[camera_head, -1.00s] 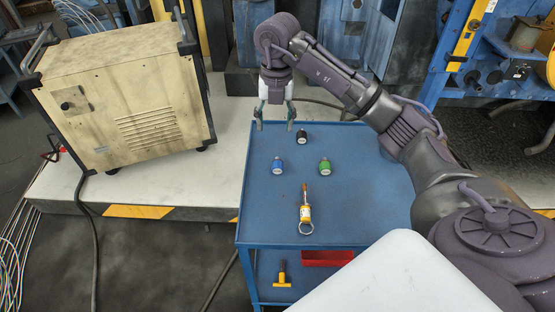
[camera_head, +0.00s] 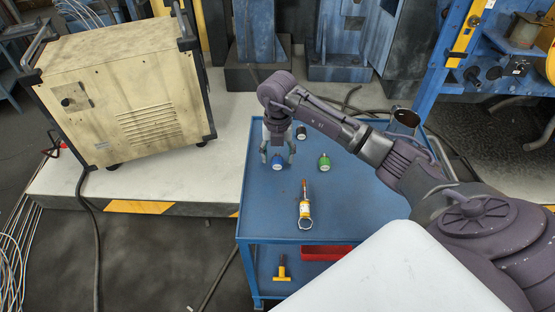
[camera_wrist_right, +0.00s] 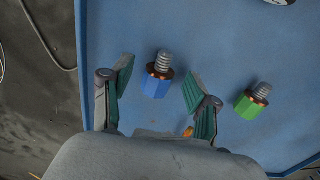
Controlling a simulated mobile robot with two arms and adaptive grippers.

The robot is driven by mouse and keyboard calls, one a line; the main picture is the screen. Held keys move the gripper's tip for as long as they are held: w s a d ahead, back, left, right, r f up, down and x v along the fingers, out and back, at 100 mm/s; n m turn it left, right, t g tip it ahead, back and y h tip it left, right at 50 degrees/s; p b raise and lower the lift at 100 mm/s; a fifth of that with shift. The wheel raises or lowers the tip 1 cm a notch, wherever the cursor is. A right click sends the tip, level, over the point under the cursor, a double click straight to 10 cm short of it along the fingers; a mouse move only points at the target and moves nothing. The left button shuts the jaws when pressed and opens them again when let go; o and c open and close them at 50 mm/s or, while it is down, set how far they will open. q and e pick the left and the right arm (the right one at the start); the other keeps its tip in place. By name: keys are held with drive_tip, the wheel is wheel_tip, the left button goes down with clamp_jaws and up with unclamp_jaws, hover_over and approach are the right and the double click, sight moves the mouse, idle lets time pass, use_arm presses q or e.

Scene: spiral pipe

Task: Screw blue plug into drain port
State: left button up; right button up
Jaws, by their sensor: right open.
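The blue plug (camera_head: 277,163) stands on the blue cart top. In the right wrist view the blue plug (camera_wrist_right: 157,76) shows a blue hex body with a grey threaded end. My right gripper (camera_head: 278,158) is open and above the plug; in the wrist view its fingers (camera_wrist_right: 160,95) are spread to either side of the plug, with nothing held. Whether the fingers are at the plug's height I cannot tell. The drain port cannot be made out. My left gripper is not in view.
In the wrist view the green plug (camera_wrist_right: 250,105) is right of the fingers. A red tray (camera_head: 325,253) is on the lower shelf. A beige cabinet (camera_head: 120,95) stands left.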

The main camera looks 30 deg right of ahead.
drive_tip(key=shift+f, duration=0.4)
clamp_jaws()
drive_tip(key=shift+r, duration=0.2)
